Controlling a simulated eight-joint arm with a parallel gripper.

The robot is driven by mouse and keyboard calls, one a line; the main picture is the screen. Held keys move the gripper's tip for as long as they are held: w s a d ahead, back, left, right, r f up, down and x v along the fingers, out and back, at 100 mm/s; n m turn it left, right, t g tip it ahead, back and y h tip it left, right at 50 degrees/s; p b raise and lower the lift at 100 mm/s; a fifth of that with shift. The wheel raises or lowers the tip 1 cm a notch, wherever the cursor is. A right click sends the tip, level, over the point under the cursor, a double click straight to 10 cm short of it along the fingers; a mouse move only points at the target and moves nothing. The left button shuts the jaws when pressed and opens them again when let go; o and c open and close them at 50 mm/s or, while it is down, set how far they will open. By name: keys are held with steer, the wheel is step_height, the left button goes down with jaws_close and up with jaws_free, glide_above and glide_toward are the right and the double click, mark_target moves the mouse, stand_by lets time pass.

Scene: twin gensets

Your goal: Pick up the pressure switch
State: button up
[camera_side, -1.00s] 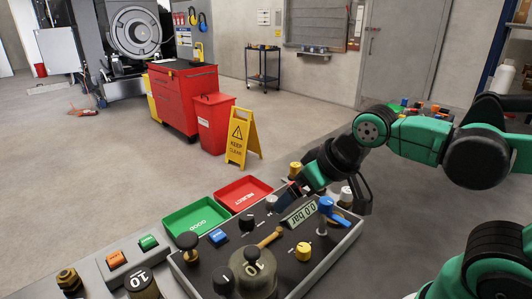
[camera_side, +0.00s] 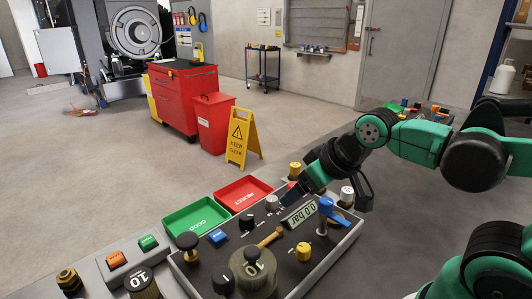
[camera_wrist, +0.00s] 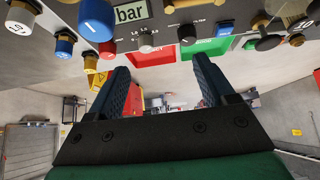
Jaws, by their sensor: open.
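My gripper (camera_side: 331,190) is over the back right of the grey instrument panel (camera_side: 327,249), with its jaws apart and nothing visible between them. In the wrist view my gripper (camera_wrist: 162,66) shows two dark fingers reaching toward the panel. No part is clearly marked as the pressure switch, and I cannot tell which one it is. Candidates near the gripper are a silver knob (camera_side: 272,202), a yellow-topped fitting (camera_side: 295,169) and a white-topped fitting (camera_side: 347,194). In the wrist view a silver fitting (camera_wrist: 146,41) stands near the left finger.
A "0.0 bar" display (camera_side: 300,214), a blue lever valve (camera_side: 326,205) and a yellow knob (camera_side: 303,251) crowd the panel. A green GOOD tray (camera_side: 196,219) and a red REJECT tray (camera_side: 243,193) lie behind it.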

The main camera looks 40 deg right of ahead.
steer(key=w+d+r+g, duration=0.1)
steer(key=w+d+r, duration=0.2)
steer(key=w, duration=0.2)
steer(key=n+g, duration=0.2)
steer(key=g, duration=0.3)
glide_above(296, 165)
steer(key=f, duration=0.9)
steer(key=shift+s, duration=0.2)
steer(key=shift+w+f, duration=0.15)
steer(key=shift+f, duration=1.35)
steer(key=shift+w+f, duration=0.15)
steer(key=shift+f, duration=1.3)
jaws_close()
